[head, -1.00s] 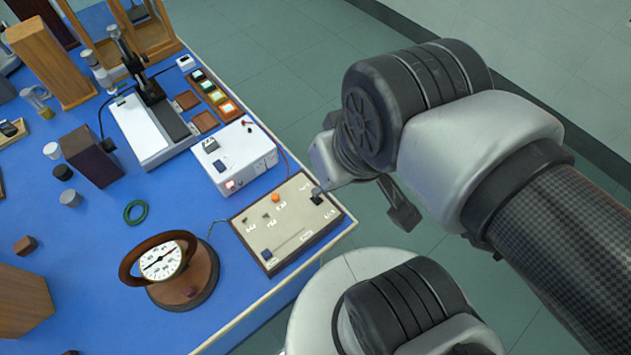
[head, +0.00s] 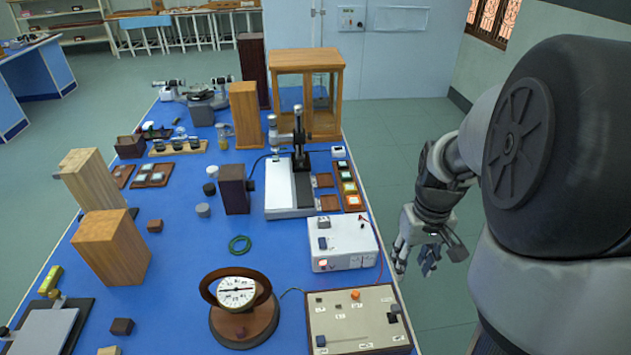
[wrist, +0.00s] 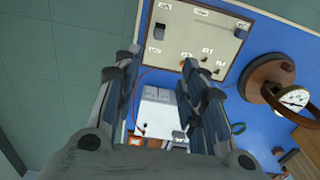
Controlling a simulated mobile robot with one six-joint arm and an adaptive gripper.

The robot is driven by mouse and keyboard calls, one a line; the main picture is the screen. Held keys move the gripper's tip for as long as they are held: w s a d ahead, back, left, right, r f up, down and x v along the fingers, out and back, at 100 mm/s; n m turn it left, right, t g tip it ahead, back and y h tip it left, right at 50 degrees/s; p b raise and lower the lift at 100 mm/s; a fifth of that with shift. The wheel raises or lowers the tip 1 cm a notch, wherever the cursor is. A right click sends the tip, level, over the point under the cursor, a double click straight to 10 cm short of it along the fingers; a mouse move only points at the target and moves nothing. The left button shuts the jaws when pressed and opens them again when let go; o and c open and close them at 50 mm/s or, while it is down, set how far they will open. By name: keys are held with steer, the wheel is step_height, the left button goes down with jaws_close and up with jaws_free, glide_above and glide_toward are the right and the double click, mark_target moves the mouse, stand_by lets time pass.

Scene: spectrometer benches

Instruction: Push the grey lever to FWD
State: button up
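The beige control panel (head: 335,333) lies at the bench's near right edge, with a small dark grey lever (head: 392,316) on a black base near its right side. Its labels are too small to read, so I cannot tell the lever's position. In the wrist view the panel (wrist: 205,38) is at the top, with the lever (wrist: 160,30) near its left end. My gripper (head: 428,256) is beyond the bench's right edge, farther back than the panel and apart from it. In the wrist view my gripper (wrist: 162,60) is open, its fingers apart with nothing between them.
A white power supply box (head: 343,240) with a red wire stands behind the panel. A round dial meter (head: 238,292) on a wooden base stands left of the panel. The panel also bears an orange knob (head: 355,295). Open floor lies right of the bench.

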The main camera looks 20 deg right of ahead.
mark_target(396, 307)
step_height(396, 307, down, 18)
steer(key=b, duration=0.6)
steer(key=shift+d, duration=0.1)
steer(key=shift+c, duration=0.4)
jaws_close()
